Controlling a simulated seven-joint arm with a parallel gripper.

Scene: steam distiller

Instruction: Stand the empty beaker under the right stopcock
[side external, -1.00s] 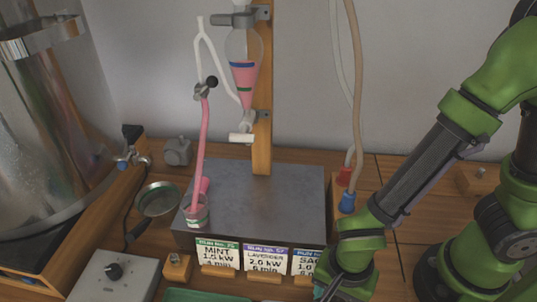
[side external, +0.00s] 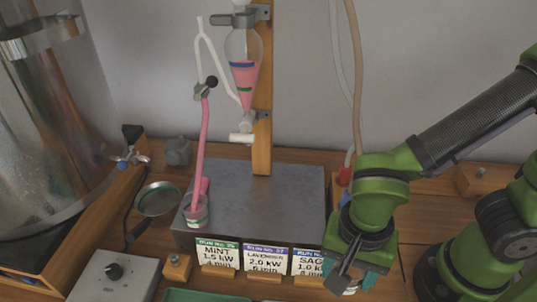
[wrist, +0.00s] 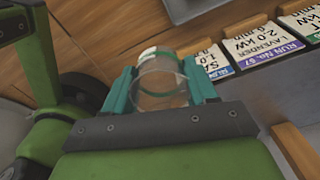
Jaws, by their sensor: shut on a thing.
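My gripper (side external: 352,272) is shut on a clear empty beaker (wrist: 160,88) with a green-and-white band; its teal fingers press on both sides in the wrist view. In the side view the gripper is at the right front, beside the cards, and mostly hides the beaker. The right stopcock (side external: 247,127) sits under a glass funnel (side external: 244,75) holding pink liquid with blue and green bands, with a white piece (side external: 240,138) below it. The funnel hangs over a dark grey platform (side external: 265,195), whose top is bare below that stopcock.
Another small beaker (side external: 196,213) stands at the platform's left edge under a pink tube (side external: 201,140) from the left stopcock (side external: 206,88). Label cards (side external: 265,258) stand along the platform's front. A wooden post (side external: 262,155) rises behind. Hoses (side external: 357,110) hang to the right.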

